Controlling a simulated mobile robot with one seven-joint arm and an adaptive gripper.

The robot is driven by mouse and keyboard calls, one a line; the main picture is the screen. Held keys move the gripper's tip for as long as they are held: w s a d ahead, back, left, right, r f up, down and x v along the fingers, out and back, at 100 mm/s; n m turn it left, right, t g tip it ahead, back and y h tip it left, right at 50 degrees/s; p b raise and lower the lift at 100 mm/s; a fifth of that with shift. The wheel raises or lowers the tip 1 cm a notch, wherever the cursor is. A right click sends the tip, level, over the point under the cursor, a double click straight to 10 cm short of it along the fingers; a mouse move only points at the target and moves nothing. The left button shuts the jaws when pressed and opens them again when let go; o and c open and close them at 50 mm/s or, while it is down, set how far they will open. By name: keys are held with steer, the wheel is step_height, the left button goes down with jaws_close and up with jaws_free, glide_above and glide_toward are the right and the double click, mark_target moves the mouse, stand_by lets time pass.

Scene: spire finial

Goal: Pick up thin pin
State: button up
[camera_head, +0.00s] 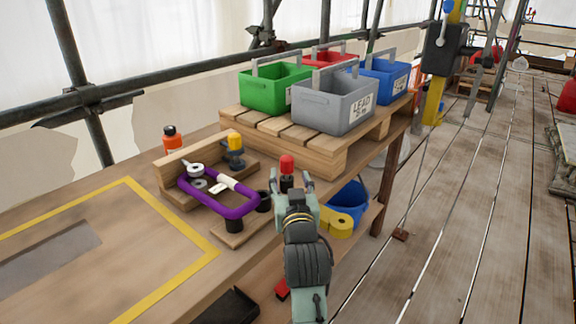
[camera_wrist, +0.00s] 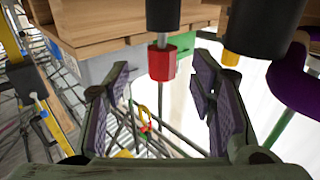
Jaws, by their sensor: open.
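A pin with a red head (camera_head: 287,165) stands upright in a black holder at the bench's right edge, just beyond my gripper (camera_head: 292,184). In the wrist view, which looks upside down, the red head (camera_wrist: 162,64) shows on a thin grey shaft entering a black cylinder (camera_wrist: 163,15). My gripper (camera_wrist: 163,100) is open and empty there, its purple pads apart, with the red head in line with the gap. Whether the head is between the pads is unclear. A yellow-headed pin (camera_head: 235,142) stands farther back on the left.
A purple ring (camera_head: 205,200) lies beside the pins on the bench. Several bins, including a grey bin (camera_head: 333,108), stand on a wooden pallet (camera_head: 280,139) behind. A yellow tape roll (camera_head: 341,222) and blue bucket (camera_head: 350,198) sit lower right.

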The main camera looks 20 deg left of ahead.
mark_target(287, 167)
steer(key=x, duration=0.1)
steer(key=p+x, duration=0.1)
steer(key=x, duration=0.1)
steer(key=r+x, duration=0.1)
steer(key=x, duration=0.1)
steer(key=shift+a+p, duration=0.15)
steer(key=shift+p, duration=0.2)
steer(key=shift+w+a+f, duration=0.1)
steer(key=shift+w, duration=0.15)
steer(key=shift+c, duration=0.2)
jaws_close()
